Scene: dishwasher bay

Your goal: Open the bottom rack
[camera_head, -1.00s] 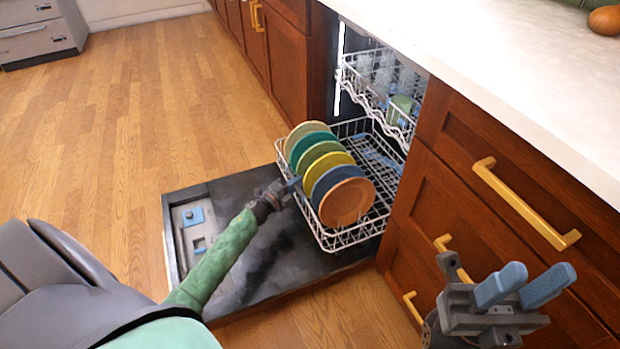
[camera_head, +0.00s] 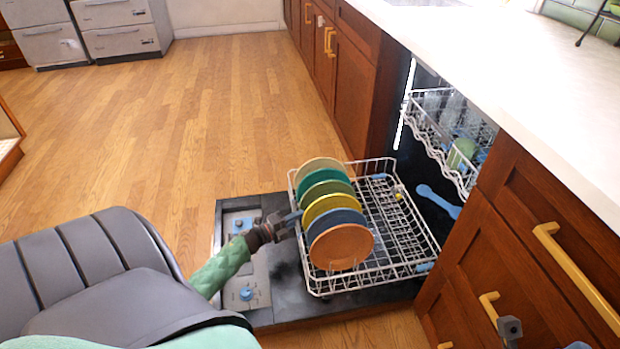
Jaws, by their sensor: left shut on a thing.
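The bottom rack (camera_head: 405,237) is a white wire rack standing well out of the dishwasher over the open door (camera_head: 290,296). Several coloured plates (camera_head: 340,246) stand upright in a row along its left side. My left gripper (camera_head: 294,221) is at the rack's front edge, shut on the rack, with its fingertips partly hidden against the wires and plates.
The upper rack (camera_head: 440,140) with glasses and a green cup is inside the dishwasher. Wooden drawers (camera_head: 530,240) with yellow handles stand close on the right, under a pale counter (camera_head: 500,70). The wooden floor (camera_head: 170,120) at left is clear.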

